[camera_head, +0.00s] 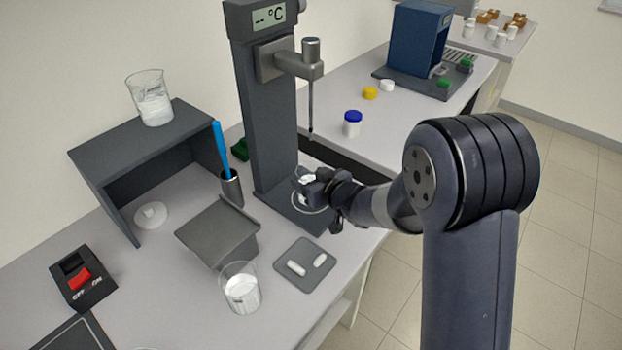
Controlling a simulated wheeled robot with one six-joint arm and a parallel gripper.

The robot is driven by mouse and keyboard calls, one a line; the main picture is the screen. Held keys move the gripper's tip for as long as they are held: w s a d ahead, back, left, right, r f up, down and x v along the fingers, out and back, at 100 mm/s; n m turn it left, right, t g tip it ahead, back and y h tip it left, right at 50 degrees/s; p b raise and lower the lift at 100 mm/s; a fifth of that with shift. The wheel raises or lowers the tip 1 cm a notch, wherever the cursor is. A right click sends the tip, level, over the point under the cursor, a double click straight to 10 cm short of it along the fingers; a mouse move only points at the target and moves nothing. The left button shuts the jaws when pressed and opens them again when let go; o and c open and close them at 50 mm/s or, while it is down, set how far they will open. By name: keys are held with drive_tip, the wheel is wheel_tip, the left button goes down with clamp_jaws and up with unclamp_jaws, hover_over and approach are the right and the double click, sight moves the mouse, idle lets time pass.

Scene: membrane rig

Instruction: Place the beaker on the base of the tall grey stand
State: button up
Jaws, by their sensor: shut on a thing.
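The tall grey stand (265,115) stands at the middle of the bench, with a display on top and a thin probe hanging from its arm. Its dark base (278,207) bears a pale ring mark. My gripper (308,184) is low over this base, shut on a small white thing (306,179) that it largely hides; I cannot tell what it is or whether it touches the base. One beaker (241,291) with white contents stands on the bench at the front. Another beaker (153,103) with white contents stands on top of the dark shelf.
The dark shelf (130,140) is at left, with a white disc (151,215) below it. A holder (231,190) with a blue stick, a grey block (217,232) and a grey tray (306,284) with two white bars lie near the stand. A switch box (82,281) is at far left.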

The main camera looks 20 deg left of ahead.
drive_tip(key=shift+f, duration=0.15)
drive_tip(key=o, duration=1.2)
drive_tip(key=shift+c, duration=0.2)
drive_tip(key=shift+r, duration=0.3)
drive_tip(key=shift+s+d, duration=0.25)
drive_tip(key=shift+d, duration=0.05)
drive_tip(key=v, duration=1.1)
drive_tip(key=shift+s, duration=0.1)
